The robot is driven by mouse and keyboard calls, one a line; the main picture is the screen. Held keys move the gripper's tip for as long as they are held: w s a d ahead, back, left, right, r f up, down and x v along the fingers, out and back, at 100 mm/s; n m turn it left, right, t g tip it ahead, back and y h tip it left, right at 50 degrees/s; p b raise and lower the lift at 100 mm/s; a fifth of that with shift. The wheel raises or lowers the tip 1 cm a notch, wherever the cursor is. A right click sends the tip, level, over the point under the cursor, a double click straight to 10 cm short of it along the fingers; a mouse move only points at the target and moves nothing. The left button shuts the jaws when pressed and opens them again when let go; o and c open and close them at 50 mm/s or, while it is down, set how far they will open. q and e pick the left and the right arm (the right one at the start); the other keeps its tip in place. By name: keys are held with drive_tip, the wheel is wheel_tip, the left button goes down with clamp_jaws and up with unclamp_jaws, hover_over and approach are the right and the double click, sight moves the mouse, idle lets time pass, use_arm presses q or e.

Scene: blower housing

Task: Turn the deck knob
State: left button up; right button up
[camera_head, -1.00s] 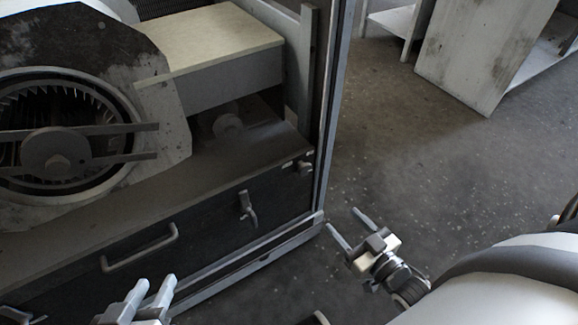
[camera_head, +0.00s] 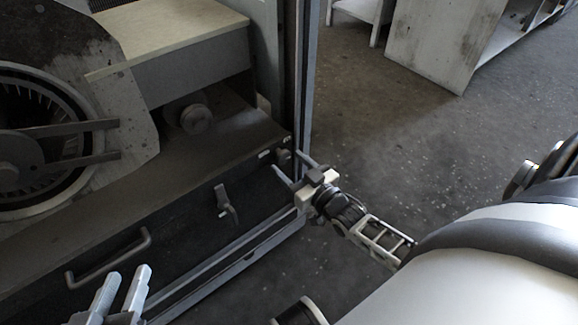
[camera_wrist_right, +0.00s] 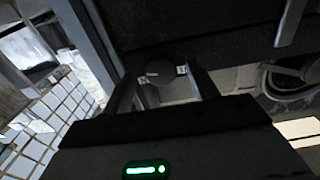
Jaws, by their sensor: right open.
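A small dark round knob (camera_head: 283,156) sits at the right end of the cabinet's front panel, just below the deck edge. In the right wrist view the knob (camera_wrist_right: 160,72) shows between my two fingers, with small white labels either side. My right gripper (camera_head: 289,161) is open, its fingertips close to the knob; I cannot tell whether they touch it. A larger round piece (camera_head: 195,118) stands in the recess on the deck, away from both grippers. My left gripper (camera_head: 128,272) is open and empty in front of the panel, at the lower left.
A latch handle (camera_head: 226,203) and a bar handle (camera_head: 108,258) stick out from the front panel. A metal post (camera_head: 300,75) rises beside the knob. The blower housing (camera_head: 125,125) is at left. Open floor (camera_head: 400,140) lies to the right, with a white shelf unit (camera_head: 440,45) behind.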

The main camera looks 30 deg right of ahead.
drive_tip(key=shift+w, duration=0.5)
